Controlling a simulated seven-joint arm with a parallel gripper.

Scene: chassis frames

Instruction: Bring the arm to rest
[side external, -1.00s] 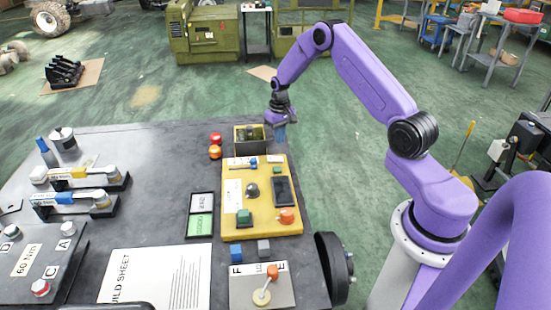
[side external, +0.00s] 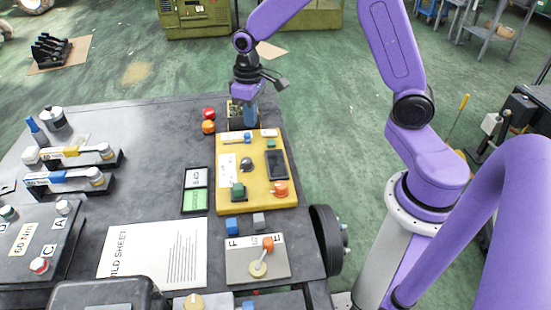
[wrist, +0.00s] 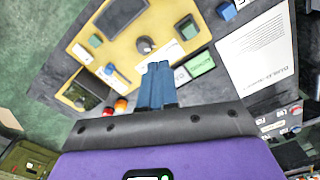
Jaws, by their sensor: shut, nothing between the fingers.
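My gripper (side external: 250,115) hangs pointing down at the far edge of the work table, in front of the small open box (side external: 235,118). In the wrist view its blue fingers (wrist: 157,68) are together with nothing between them. The yellow board (side external: 225,200) lies just nearer than the gripper, with a dark rectangular screen, a black knob, a green block and an orange knob on it. The fingers are above the table; their exact height is hard to tell.
A red and an orange button (side external: 208,127) stand left of the box. A two-part card (side external: 196,192), a build sheet (side external: 150,252) and a grey panel with a lever (side external: 240,262) lie nearer. Torque tools (side external: 70,178) are at the left. Green floor is open beyond the table.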

